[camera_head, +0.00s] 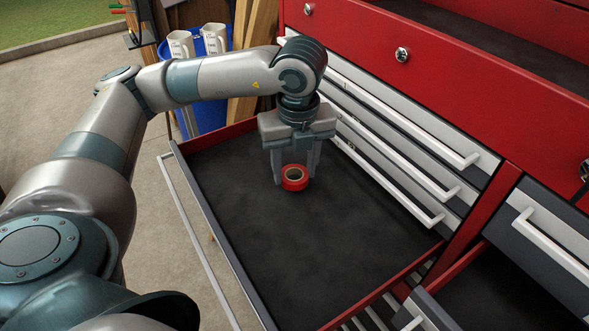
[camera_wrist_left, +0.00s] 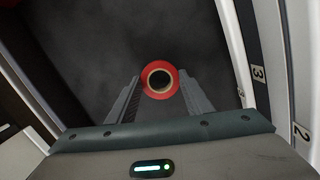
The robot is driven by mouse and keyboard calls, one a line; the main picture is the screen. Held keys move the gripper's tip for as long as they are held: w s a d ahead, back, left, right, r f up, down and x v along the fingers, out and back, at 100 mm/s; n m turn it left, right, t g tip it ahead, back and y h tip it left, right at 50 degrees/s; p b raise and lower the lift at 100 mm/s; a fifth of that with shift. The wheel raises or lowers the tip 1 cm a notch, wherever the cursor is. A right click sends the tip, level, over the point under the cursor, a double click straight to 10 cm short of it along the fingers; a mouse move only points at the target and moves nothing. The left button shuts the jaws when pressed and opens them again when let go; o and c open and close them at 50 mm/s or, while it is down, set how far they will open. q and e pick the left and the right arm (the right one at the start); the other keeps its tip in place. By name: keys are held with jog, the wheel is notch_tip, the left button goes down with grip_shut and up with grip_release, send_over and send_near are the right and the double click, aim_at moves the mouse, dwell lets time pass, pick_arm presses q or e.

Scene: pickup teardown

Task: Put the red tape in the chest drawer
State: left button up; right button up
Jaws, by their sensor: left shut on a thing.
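The red tape (camera_head: 294,178) is a small roll held between the fingertips of my left gripper (camera_head: 292,170). The gripper points down inside the open chest drawer (camera_head: 330,240), toward its back left part. The drawer has a dark, bare floor and red side walls. In the left wrist view the red tape (camera_wrist_left: 160,80) sits between the two grey fingers, over the dark drawer floor (camera_wrist_left: 100,40). Whether the roll touches the floor I cannot tell. My right gripper is not in view.
The red chest (camera_head: 470,75) has several shut drawers with white handles above the open one. Another open drawer (camera_head: 510,290) is at the lower right. A blue bin (camera_head: 210,115) and wooden boards (camera_head: 255,30) stand behind my left arm.

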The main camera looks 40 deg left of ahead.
pick_arm(q)
jog(key=shift+f, duration=0.75)
jog(key=o, duration=1)
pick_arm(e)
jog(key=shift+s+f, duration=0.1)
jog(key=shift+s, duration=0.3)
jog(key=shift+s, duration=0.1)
